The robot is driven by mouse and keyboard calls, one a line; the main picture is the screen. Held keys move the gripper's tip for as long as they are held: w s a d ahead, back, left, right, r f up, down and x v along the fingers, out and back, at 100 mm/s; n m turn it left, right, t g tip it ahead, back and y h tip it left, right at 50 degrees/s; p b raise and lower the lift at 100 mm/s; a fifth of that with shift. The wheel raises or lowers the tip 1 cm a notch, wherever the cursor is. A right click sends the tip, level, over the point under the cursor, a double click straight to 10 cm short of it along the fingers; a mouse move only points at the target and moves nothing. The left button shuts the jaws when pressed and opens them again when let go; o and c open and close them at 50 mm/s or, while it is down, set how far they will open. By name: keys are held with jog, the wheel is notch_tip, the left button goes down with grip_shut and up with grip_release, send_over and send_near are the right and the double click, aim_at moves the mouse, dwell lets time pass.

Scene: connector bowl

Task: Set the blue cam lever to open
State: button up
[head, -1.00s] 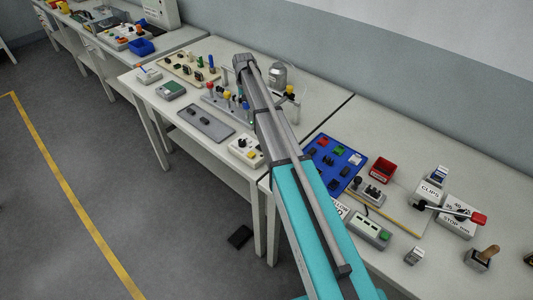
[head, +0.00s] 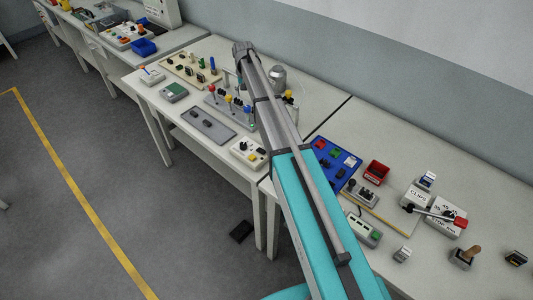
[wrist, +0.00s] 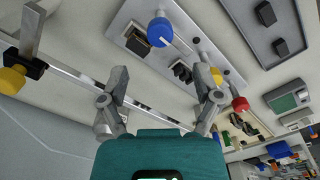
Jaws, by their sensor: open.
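The blue cam lever (head: 247,107) has a round blue knob and stands at the right end of a grey plate (head: 216,100), beside a yellow lever (head: 228,97) and a red lever (head: 212,88). In the wrist view the blue knob (wrist: 160,31) is large at the top middle, on a rod over the plate (wrist: 128,22). My gripper (wrist: 160,90) is open and empty, with its fingers apart below the blue knob in the picture. The yellow knob (wrist: 216,75) and red knob (wrist: 240,104) show by the right finger.
A metal rail (wrist: 70,76) crosses the wrist view, with a yellow-ended fitting (wrist: 14,78) at left. A grey plate with two black parts (head: 207,130) lies in front of the levers. A white box (head: 249,153) and a blue board (head: 333,160) stand to the right.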

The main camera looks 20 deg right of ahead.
jog(key=shift+r+p, duration=2.8)
jog(key=shift+r, duration=0.35)
jog(key=s+f+b, duration=0.4)
jog(key=s, duration=0.6)
jog(key=s+f+n+b, duration=0.1)
jog(key=s+f+b, duration=0.2)
jog(key=s, duration=0.8)
jog(key=s+f+b, duration=0.4)
jog(key=s, duration=0.6)
jog(key=shift+s+d+f+n+b, duration=0.2)
jog(key=shift+s+f+n+b, duration=0.15)
jog(key=shift+s+n, duration=0.05)
jog(key=s, duration=0.6)
jog(key=shift+s, duration=0.2)
